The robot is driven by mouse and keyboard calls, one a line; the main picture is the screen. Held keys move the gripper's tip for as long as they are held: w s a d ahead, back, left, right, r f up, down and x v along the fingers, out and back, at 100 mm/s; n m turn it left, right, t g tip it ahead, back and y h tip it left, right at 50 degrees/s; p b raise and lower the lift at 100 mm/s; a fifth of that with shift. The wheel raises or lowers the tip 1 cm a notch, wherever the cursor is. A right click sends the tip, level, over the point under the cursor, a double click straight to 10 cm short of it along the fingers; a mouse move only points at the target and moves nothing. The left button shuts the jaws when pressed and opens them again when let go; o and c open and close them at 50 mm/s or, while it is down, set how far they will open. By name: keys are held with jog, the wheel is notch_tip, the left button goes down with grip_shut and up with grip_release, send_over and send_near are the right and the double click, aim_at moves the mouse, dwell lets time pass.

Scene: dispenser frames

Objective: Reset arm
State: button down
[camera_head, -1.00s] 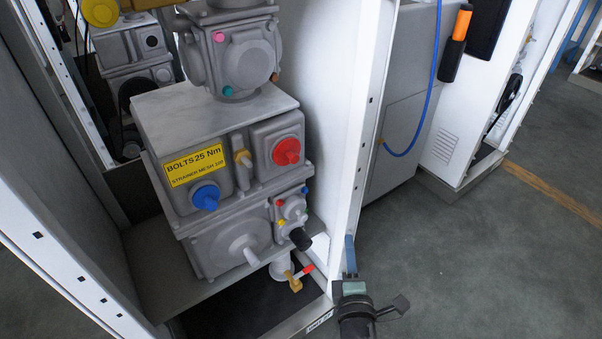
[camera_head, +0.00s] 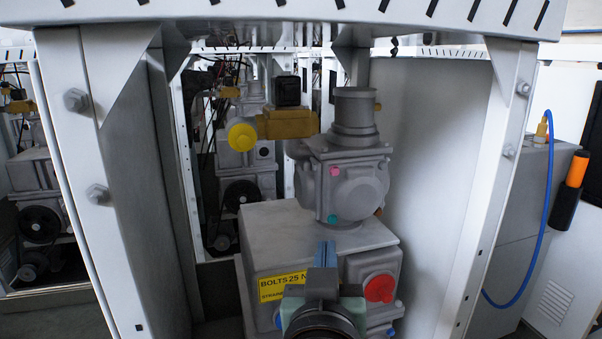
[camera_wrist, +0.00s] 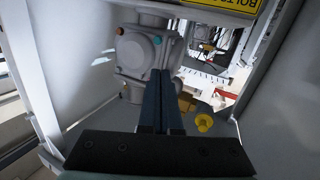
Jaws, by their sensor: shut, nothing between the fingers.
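My gripper (camera_head: 326,246) is at the lower middle of the head view, in front of the dispenser's grey pump housing (camera_head: 275,228) and covering part of its yellow label (camera_head: 272,284). In the wrist view, the two dark fingers of my gripper (camera_wrist: 160,74) lie side by side, shut and empty. Whether they touch the housing cannot be told. The round-faced metering unit (camera_head: 357,190), with a pink and a green plug, stands above the housing. A red knob (camera_head: 379,288) is right of my gripper. The lower part of the housing is hidden or out of view.
White frame posts stand at the left (camera_head: 95,150) and right (camera_head: 497,150), with a top beam (camera_head: 300,12) above. A yellow round cap (camera_head: 241,137) is behind, at upper left. A blue hose (camera_head: 549,210) hangs at the right, outside the frame.

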jog(key=s+a+r+t+y+p, duration=0.1)
jog(key=s+r+t, duration=0.3)
jog(key=r, duration=0.6)
jog(key=s+a+r+t+p, duration=0.1)
jog(key=s+r+t+p, duration=0.15)
jog(key=s+r, duration=0.6)
jog(key=s+a+r+t+y+p, duration=0.15)
jog(key=r+t, duration=0.25)
jog(key=r, duration=0.9)
notch_tip(320, 180, up, 37)
jog(key=p, duration=3.7)
jog(key=shift+s+r+h, duration=0.15)
jog(key=shift+s+h, duration=0.05)
jog(key=shift+h, duration=0.15)
jog(key=shift+g, duration=0.25)
